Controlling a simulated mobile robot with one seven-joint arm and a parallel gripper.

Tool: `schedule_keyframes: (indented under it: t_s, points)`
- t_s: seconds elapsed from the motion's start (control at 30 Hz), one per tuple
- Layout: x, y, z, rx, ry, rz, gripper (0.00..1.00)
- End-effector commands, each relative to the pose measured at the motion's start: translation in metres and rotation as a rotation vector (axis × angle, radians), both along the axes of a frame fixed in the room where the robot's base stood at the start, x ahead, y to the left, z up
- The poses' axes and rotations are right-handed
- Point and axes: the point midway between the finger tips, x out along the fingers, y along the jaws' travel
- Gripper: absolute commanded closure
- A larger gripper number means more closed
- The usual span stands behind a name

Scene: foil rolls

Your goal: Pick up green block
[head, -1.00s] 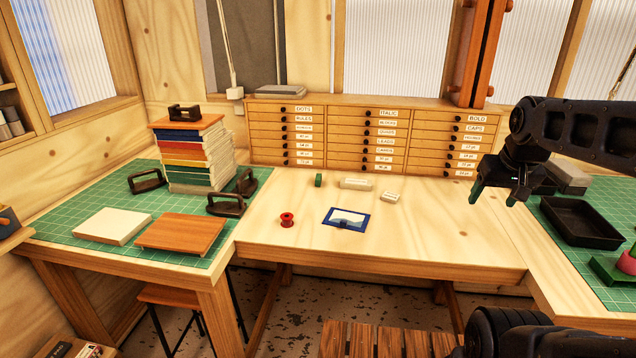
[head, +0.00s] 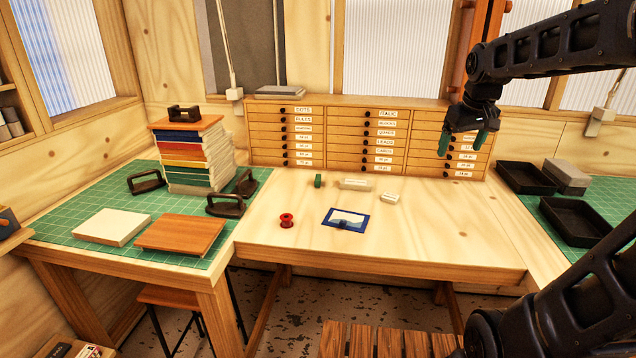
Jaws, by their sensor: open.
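A small green block (head: 318,181) stands upright on the wooden table (head: 430,240), near the front of the drawer cabinet. My gripper (head: 460,144) is open and empty, with green fingertips pointing down. It is in the air to the right of the block and higher in the picture, in front of the cabinet's right column. The gripper is well apart from the block. Nothing hides the block.
Right of the block lie a pale bar (head: 354,184) and a small whitish block (head: 390,198). A red spool (head: 287,220) and a blue-framed card (head: 346,218) lie nearer the front. The drawer cabinet (head: 340,135) stands behind. Black trays (head: 582,221) are at right.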

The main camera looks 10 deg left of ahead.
Motion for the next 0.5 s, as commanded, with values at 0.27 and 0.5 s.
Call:
schedule_keyframes:
  t_s: [0.27,0.5]
  points:
    - [0.08,0.043,0.012,-0.047,0.045,0.19,0.16]
    - [0.146,0.088,0.009,-0.085,0.081,0.354,0.16]
